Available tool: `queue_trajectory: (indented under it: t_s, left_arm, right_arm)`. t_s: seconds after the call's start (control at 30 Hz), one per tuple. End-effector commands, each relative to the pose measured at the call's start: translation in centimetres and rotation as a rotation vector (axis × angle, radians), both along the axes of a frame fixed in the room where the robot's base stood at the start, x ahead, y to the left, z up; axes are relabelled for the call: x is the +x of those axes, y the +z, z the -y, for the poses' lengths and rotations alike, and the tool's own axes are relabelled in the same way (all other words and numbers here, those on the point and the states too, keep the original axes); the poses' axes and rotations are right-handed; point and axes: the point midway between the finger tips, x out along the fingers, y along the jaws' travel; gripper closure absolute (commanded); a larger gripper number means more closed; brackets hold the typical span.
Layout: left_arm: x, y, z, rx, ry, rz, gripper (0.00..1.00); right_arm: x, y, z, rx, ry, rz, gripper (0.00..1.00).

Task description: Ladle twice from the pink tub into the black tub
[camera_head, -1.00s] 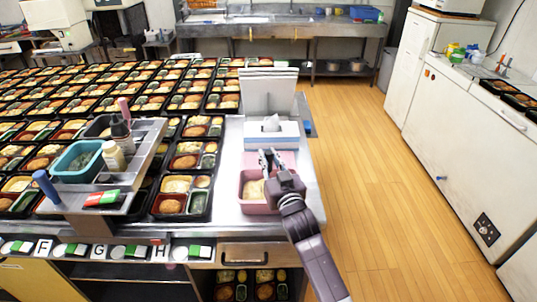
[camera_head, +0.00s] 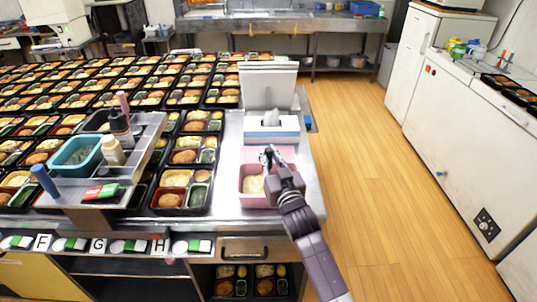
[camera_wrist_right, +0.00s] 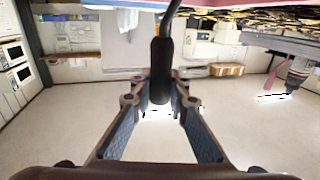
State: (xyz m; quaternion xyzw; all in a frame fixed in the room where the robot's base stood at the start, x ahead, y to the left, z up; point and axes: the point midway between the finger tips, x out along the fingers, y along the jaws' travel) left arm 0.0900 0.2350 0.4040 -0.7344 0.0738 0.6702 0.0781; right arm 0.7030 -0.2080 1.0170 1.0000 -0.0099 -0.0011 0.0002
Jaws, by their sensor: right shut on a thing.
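The pink tub (camera_head: 246,199) stands on the steel counter near its right front edge, with pale cream food (camera_head: 253,184) inside. My right gripper (camera_head: 268,156) is over the right part of the tub. In the right wrist view it is shut on the ladle's black handle (camera_wrist_right: 161,75), which stands between the fingers. The ladle's bowl is hidden in both views. A dark tub (camera_head: 97,124) on the raised shelf at left may be the black tub; I cannot tell for sure. My left gripper does not show in the head view.
A tissue box (camera_head: 271,131) and an upright white panel (camera_head: 268,86) stand behind the pink tub. Rows of filled bento trays (camera_head: 184,190) cover the counter to its left. The raised shelf (camera_head: 146,145) holds a teal tub (camera_head: 66,167) and bottles. Floor at right is clear.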

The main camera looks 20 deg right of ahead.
Motion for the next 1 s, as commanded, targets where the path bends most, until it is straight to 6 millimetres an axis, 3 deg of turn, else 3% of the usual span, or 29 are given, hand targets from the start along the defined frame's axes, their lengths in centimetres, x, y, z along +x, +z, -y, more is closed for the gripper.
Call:
queue_trajectory:
  t_s: [0.57, 1.0]
  left_arm:
    - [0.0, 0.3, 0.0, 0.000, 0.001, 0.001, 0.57]
    - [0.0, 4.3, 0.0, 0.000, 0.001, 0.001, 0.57]
  right_arm:
    - [0.0, 0.4, 0.0, 0.000, 0.000, 0.002, 1.00]
    - [0.0, 4.7, 0.0, 0.000, 0.000, 0.002, 1.00]
